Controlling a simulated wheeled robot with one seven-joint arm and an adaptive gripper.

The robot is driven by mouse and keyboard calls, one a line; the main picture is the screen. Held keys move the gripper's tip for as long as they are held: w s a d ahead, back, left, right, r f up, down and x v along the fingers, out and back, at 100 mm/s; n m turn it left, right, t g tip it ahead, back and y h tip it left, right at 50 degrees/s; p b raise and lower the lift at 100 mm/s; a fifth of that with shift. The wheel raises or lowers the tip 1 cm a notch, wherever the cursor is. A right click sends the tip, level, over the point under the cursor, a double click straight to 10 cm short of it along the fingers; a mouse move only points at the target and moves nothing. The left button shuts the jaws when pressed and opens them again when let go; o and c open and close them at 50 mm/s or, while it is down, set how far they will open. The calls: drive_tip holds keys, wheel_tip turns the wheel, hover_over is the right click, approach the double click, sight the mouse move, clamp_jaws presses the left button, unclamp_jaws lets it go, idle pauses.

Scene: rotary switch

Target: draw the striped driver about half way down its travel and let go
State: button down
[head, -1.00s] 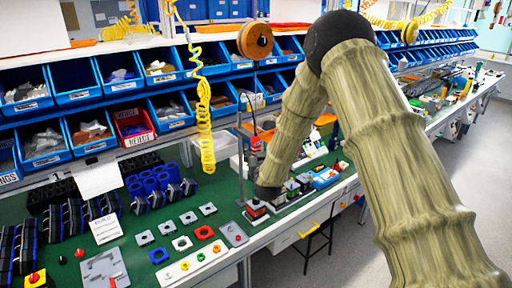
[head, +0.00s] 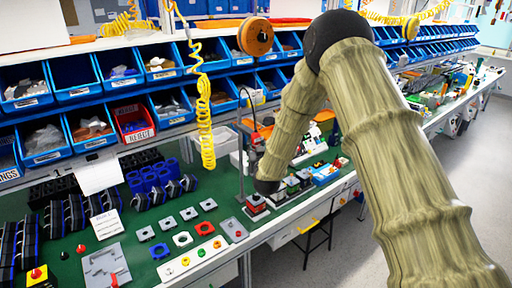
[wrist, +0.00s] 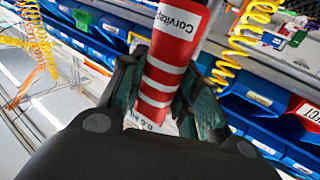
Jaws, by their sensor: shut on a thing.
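The striped driver (wrist: 168,62) is a red and white banded cylinder, with a white label reading upside down, in the wrist view. My gripper (wrist: 165,105) is shut on it, one dark green finger on each side of the banded part. The driver runs up out of the top of the picture, tilted a little. Its lower end is partly hidden by my gripper body. In the head view my forearm reaches down to the bench, and I cannot make out the fingers there.
An orange reel (head: 254,36) hangs above the bench. A coiled yellow hose (head: 207,135) hangs left of my arm. Blue bins (head: 75,82) line the back. Switch parts and a white button panel (head: 192,258) lie on the green bench top.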

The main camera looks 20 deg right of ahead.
drive_tip(key=shift+f+b, duration=2.9)
drive_tip(key=shift+f, duration=0.15)
drive_tip(key=shift+r, duration=0.1)
drive_tip(key=c, duration=1)
unclamp_jaws()
drive_tip(key=s+a, duration=0.1)
drive_tip(key=s, duration=1.1)
drive_tip(key=shift+a, duration=0.35)
